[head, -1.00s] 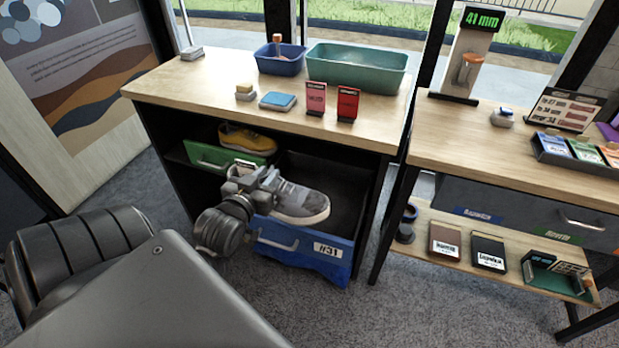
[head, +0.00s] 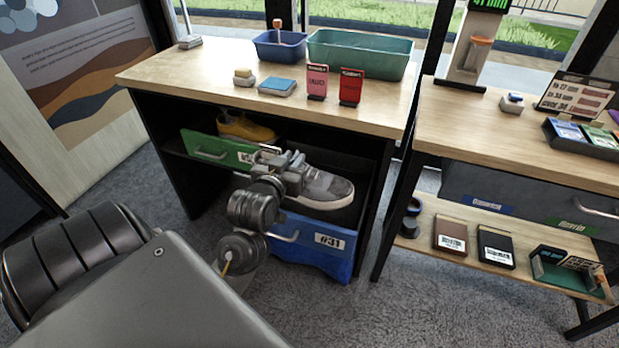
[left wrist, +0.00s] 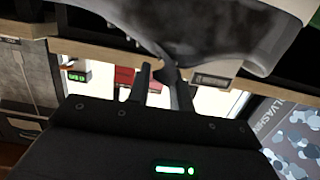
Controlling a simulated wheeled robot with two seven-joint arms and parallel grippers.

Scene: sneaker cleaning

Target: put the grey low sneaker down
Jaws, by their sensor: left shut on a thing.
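The grey low sneaker (head: 325,188) has a pale sole and points its toe to the right. My left gripper (head: 292,166) is shut on its heel end, at the left. The sneaker is over the dark opening of the pulled-out blue drawer (head: 312,248), labelled #31. I cannot tell whether its sole touches the drawer floor. In the left wrist view the gripper's fingers (left wrist: 160,78) reach up to the sneaker (left wrist: 215,30), which fills the top. The fingertips' grip is partly hidden. My right gripper is not in view.
A green drawer (head: 215,150) with a yellow shoe (head: 245,127) is just left. A second table (head: 450,130) with a lower shelf stands at right, across a narrow gap.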

